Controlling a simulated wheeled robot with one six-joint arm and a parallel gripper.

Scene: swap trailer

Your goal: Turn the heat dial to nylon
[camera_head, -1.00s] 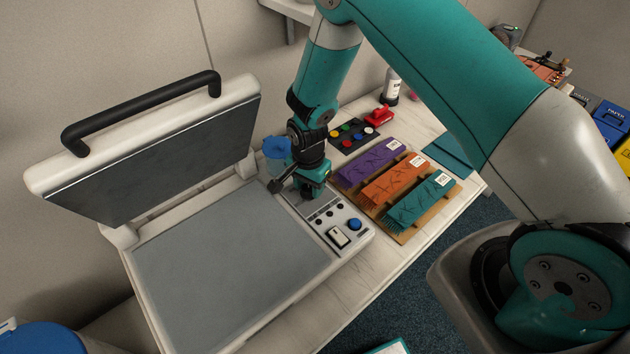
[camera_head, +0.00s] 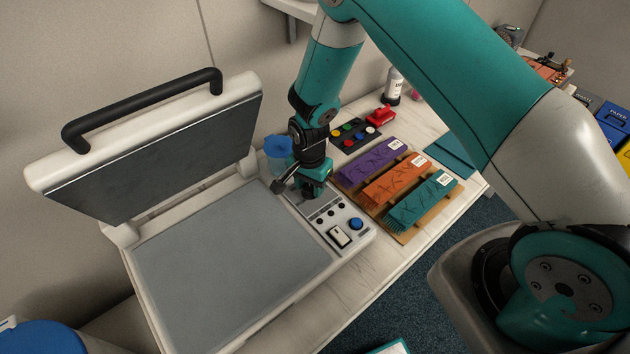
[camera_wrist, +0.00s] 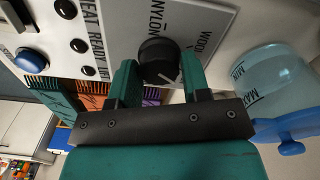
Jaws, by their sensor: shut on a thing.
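The heat dial (camera_wrist: 158,58), a round black knob with a pale pointer line, sits on the grey panel (camera_wrist: 120,22) in the wrist view. NYLON is printed just above the knob and a partly visible WOOL label stands to its right. The pale line shows on the knob's lower part; which label it marks I cannot tell. My gripper (camera_wrist: 160,76) is shut on the dial, one finger at each side. In the head view my gripper (camera_head: 314,192) hides the dial at the back of the press's control panel (camera_head: 332,222).
The open press lid (camera_head: 160,150) stands left of my arm. A clear container with a blue top (camera_head: 278,145) is close behind my gripper. Purple, orange and teal pieces (camera_head: 395,183) lie to the right. A blue button (camera_head: 356,223) is on the panel's front.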

